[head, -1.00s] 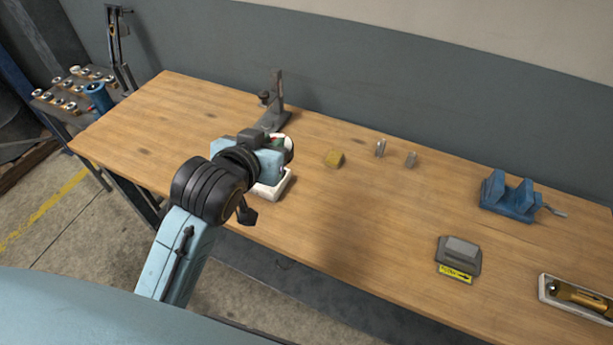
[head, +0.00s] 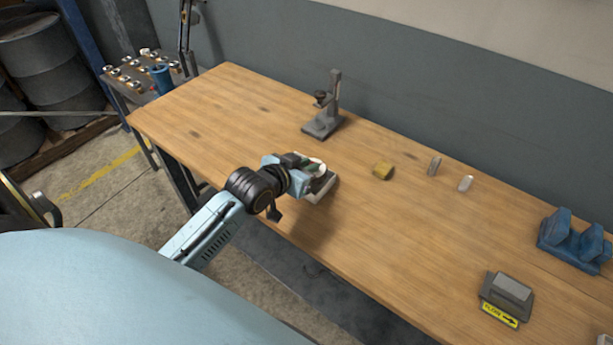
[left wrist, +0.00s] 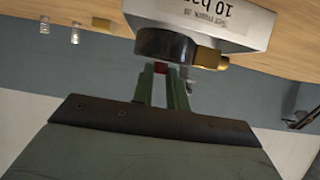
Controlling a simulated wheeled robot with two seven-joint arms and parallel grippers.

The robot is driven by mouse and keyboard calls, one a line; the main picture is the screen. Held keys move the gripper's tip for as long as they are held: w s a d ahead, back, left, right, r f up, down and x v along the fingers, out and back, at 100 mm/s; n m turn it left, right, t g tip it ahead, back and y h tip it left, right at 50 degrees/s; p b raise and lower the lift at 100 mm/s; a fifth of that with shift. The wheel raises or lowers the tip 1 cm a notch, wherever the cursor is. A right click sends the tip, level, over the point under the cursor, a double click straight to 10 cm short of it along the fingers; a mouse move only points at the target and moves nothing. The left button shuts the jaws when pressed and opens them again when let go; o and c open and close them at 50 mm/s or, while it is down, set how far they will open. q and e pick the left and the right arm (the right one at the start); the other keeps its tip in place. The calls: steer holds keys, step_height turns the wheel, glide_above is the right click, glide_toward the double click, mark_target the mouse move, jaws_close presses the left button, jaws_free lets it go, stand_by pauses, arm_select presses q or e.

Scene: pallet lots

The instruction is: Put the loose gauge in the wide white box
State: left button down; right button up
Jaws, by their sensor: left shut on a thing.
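My left gripper (head: 303,165) is shut on a round gauge (head: 318,166) with a white face. In the left wrist view the gauge's dark round body (left wrist: 165,45) and brass stem (left wrist: 208,58) show at the green fingertips (left wrist: 163,80). A white box (head: 322,190) stands on the bench just below and beside the gripper, partly hidden by it. I cannot tell whether gauge and box touch. My right gripper is out of view.

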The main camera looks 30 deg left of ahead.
arm_select(q)
step_height(320, 180, down, 3)
steer(key=shift+f+b, duration=0.1)
steer(key=shift+b, duration=0.25)
steer(key=c, duration=1.4)
jaws_free()
steer(key=shift+s, duration=0.1)
steer(key=p+v, duration=0.2)
steer(key=v, duration=1)
